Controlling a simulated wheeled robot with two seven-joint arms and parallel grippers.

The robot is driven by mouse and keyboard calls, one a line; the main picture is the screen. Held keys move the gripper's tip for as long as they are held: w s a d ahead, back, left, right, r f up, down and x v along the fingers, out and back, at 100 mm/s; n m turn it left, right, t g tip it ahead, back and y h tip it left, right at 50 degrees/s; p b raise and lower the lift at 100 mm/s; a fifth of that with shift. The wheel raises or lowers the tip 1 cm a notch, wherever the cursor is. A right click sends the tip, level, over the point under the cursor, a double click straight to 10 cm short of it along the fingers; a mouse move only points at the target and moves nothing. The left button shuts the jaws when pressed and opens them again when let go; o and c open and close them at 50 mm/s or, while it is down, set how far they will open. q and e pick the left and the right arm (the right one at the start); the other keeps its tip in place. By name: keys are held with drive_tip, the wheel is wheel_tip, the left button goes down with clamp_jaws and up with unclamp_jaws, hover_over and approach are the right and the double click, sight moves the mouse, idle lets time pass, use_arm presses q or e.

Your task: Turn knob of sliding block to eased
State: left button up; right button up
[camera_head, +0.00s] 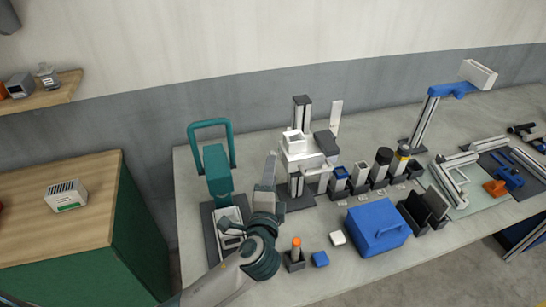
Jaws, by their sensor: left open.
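My left arm comes in from the bottom left, and my left gripper (269,172) is over the left part of the workbench, pointing toward the back. It is seen from behind, its fingertips are small, and nothing shows held in it. Just right of it stands a white and grey device (306,153) with upright posts; I cannot tell whether the gripper touches it. At the right, an orange part (495,188) sits by a blue part (511,176) on a rail fixture. I cannot tell which part is the sliding block, and its knob is not clearly visible. My right gripper is not in view.
A teal-handled press (216,163) stands left of my gripper. A row of dark holders (361,178), a blue box (376,228) and an orange-topped tube (296,247) stand to the right. A tall blue-topped post (424,118) rises behind. The bench's front right is clear.

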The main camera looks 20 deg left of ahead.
use_arm(q)
drive_tip(key=shift+p+x, duration=0.7)
drive_tip(key=shift+x, duration=1.85)
drive_tip(key=shift+d, duration=0.1)
drive_tip(key=c, duration=1.1)
drive_tip(key=shift+o, duration=0.2)
drive_tip(key=shift+g, duration=0.3)
drive_tip(key=shift+r+n+g+h, duration=0.1)
drive_tip(key=shift+n+g+h, duration=0.2)
